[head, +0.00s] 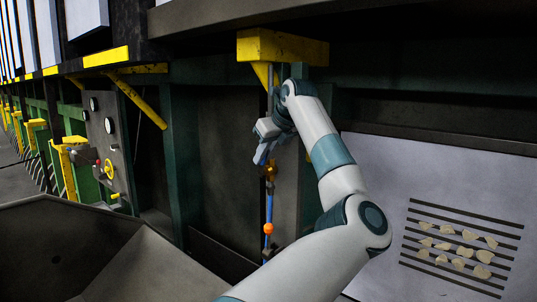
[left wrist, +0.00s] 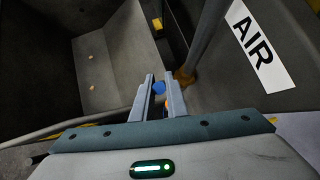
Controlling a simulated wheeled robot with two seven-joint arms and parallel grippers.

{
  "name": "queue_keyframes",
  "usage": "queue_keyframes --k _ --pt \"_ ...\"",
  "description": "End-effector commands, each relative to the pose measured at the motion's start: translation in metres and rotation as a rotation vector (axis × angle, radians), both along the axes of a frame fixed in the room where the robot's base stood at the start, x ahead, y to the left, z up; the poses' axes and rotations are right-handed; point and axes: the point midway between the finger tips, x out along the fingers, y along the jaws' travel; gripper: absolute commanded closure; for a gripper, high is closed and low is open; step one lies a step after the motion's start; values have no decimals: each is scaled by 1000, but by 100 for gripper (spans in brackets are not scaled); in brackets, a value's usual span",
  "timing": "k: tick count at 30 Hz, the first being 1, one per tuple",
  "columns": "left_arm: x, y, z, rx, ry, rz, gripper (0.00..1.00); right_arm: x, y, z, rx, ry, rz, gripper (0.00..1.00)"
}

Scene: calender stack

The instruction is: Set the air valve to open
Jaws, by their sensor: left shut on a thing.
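The air valve shows in the head view as a brass body (head: 270,171) on a thin vertical pipe, with a blue hose below it. My left gripper (head: 262,155) is at the valve, just above and left of the brass body. In the left wrist view, my left gripper (left wrist: 159,92) has its two fingers on either side of a blue handle (left wrist: 158,87) and is shut on it. The brass fitting (left wrist: 184,76) and pipe stand just right of the fingers. The handle's exact angle is hard to tell, as the fingers partly hide it. My right gripper is not in view.
A white AIR label (left wrist: 258,45) is on the panel right of the pipe. An orange ball-shaped fitting (head: 268,229) sits lower on the hose. A yellow bracket (head: 283,47) is above the gripper. A gauge panel (head: 105,145) stands left; a pale panel (head: 385,180) stands right.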

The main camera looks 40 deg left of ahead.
Motion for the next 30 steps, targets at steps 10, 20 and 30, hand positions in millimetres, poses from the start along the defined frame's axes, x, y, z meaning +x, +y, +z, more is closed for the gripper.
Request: queue_keyframes --k 10,20,30 --pt "-1 16 5 -235 -15 0 100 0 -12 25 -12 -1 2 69" --pt "-1 20 2 -303 -18 1 100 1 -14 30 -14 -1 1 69" --pt "-1 20 2 -304 -18 1 82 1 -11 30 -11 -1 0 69"
